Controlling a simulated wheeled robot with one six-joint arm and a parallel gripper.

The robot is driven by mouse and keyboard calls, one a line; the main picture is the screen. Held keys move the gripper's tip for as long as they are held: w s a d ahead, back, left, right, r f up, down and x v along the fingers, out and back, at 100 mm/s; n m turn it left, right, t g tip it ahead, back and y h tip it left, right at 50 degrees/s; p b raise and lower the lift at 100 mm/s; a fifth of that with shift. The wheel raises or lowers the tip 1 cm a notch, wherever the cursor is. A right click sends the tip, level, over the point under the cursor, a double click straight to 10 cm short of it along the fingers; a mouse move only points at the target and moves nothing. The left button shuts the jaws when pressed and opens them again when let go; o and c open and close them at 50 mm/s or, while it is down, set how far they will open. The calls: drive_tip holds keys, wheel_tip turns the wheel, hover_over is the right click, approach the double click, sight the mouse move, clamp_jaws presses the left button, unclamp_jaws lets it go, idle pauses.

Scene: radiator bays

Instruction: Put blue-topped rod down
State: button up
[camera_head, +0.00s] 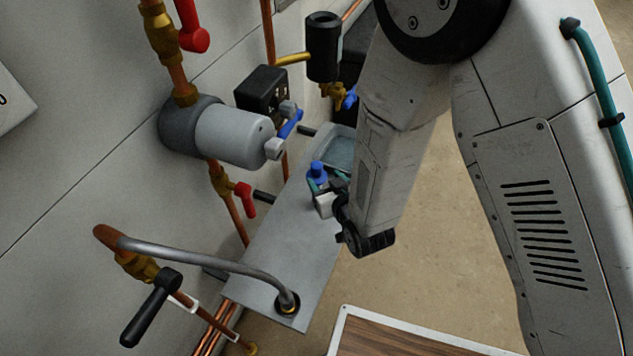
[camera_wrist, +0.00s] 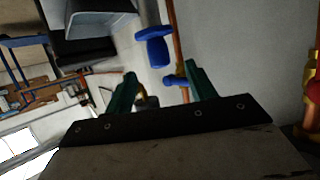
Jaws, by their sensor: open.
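The blue-topped rod (camera_head: 317,169) shows its blue top over the grey shelf in the head view, right beside my gripper. Its lower part is hidden by my gripper. My gripper (camera_head: 316,186) is open, with its teal fingertips at the rod; I cannot tell whether they touch it. In the wrist view the two green fingers (camera_wrist: 160,88) stand well apart. Blue parts show beyond them by a copper pipe; I cannot tell whether one is the rod's top.
The grey shelf (camera_head: 265,245) carries a grey tray (camera_head: 341,150) at its far end and a bent metal pipe (camera_head: 210,258) at its near end. A grey cylinder (camera_head: 228,134), a blue-handled valve (camera_head: 290,123) and a red-handled valve (camera_head: 244,192) crowd the wall side.

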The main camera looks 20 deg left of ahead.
sight(319, 172)
drive_tip(key=shift+w+a+f, duration=0.1)
drive_tip(key=shift+a+f, duration=0.1)
drive_tip(key=shift+a, duration=0.1)
drive_tip(key=x, duration=0.7)
drive_tip(key=shift+w+d, duration=0.15)
drive_tip(key=shift+c, duration=0.4)
clamp_jaws()
